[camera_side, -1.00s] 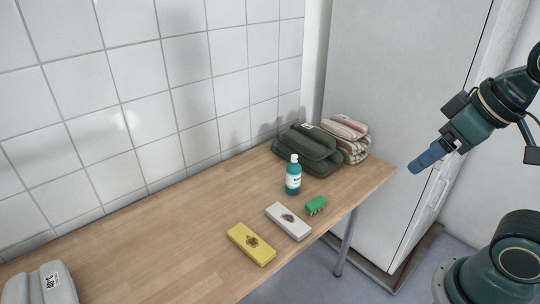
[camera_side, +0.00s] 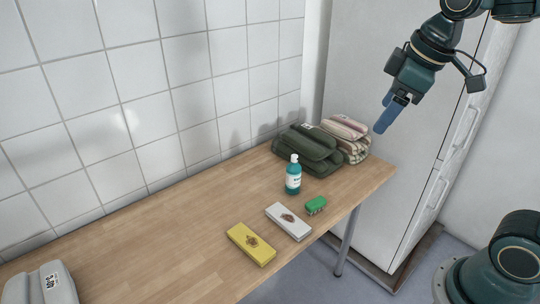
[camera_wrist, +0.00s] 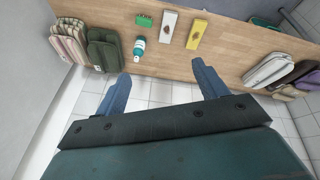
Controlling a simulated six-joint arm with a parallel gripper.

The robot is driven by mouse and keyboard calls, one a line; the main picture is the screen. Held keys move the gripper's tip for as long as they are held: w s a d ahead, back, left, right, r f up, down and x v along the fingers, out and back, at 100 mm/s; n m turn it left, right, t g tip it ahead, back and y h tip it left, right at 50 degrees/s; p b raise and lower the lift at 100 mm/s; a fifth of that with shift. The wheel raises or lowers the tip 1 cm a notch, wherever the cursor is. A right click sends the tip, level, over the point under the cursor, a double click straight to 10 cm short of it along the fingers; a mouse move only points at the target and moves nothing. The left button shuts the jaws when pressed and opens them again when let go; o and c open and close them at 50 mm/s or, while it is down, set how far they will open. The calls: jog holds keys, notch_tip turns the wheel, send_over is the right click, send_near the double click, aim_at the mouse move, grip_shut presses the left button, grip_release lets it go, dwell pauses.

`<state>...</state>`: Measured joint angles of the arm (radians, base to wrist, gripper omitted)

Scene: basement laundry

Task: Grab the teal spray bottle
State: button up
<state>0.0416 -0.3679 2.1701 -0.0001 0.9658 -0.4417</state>
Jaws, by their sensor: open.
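The teal spray bottle (camera_side: 293,178) has a white cap and a white label and stands upright on the wooden table (camera_side: 150,235). My gripper (camera_side: 385,118) is in the air to the right of the bottle and higher than the table, apart from everything. In the wrist view the bottle (camera_wrist: 139,48) shows ahead of the two blue fingers, nearer the left one. My gripper (camera_wrist: 160,82) is open there, with nothing between the fingers.
A green brush (camera_side: 316,205), a white box (camera_side: 288,221) and a yellow box (camera_side: 251,244) lie near the bottle along the table's front edge. Dark green folded cloth (camera_side: 308,150) and striped folded cloth (camera_side: 345,138) are behind it. A grey bundle (camera_side: 42,286) lies far left.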

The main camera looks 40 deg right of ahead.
jog(key=w+d+n+g, duration=0.15)
jog(key=w+n, duration=0.25)
jog(key=w, duration=0.6)
jog(key=n+g, duration=0.3)
jog(key=n, duration=0.7)
send_over(295, 155)
notch_tip(295, 155, down, 19)
jog(key=shift+w+d+f+n, duration=0.1)
jog(key=shift+f+n, duration=0.15)
jog(key=shift+n, duration=0.05)
jog(key=shift+f, duration=4.3)
